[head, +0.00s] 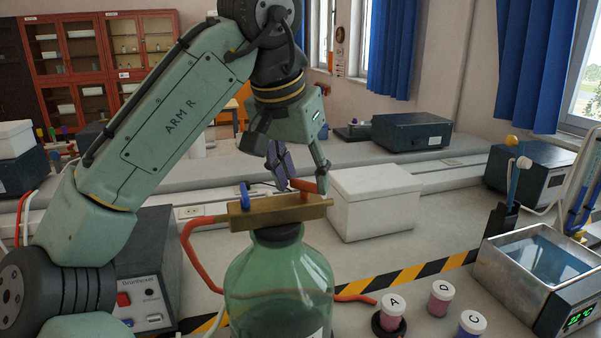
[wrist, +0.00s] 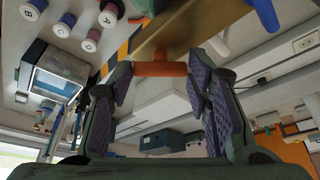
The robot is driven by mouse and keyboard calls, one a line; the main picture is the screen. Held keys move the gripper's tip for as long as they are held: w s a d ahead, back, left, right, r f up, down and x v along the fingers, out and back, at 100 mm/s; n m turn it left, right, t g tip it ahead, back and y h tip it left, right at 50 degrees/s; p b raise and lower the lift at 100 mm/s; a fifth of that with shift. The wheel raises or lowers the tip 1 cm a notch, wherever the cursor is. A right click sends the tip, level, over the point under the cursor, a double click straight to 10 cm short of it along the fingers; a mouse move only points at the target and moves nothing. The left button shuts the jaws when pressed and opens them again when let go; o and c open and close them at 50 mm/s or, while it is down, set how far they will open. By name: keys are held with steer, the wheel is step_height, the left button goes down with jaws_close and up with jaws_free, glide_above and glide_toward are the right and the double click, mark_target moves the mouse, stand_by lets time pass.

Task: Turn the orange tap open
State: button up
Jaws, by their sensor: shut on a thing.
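The orange tap (head: 301,185) sits on top of a brass manifold (head: 280,212), toward its right end. A blue tap (head: 244,194) stands upright at the manifold's left end. My gripper (head: 302,176) comes down from above, its fingers either side of the orange tap. In the wrist view the orange tap's handle (wrist: 160,69) spans between the purple finger pads of my gripper (wrist: 162,76), which is shut on it. The handle lies across the brass bar (wrist: 195,28). The blue tap also shows at the wrist view's top right (wrist: 265,14).
The manifold rests on a green glass bottle (head: 278,285) with red hoses attached. Lidded vials (head: 441,297) and a water bath (head: 540,275) stand at the right. A white box (head: 372,203) stands behind. A grey powered unit (head: 148,272) is at the left.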

steer(key=n+y, duration=0.1)
steer(key=n, duration=0.3)
steer(key=shift+d+n+t+y, duration=0.2)
steer(key=shift+n+t+y, duration=0.1)
steer(key=shift+y, duration=0.1)
steer(key=shift+d+n+y, duration=0.2)
steer(key=shift+n+y, duration=0.7)
steer(key=shift+n, duration=1.4)
steer(key=o, duration=1.2)
steer(key=shift+c, duration=0.2)
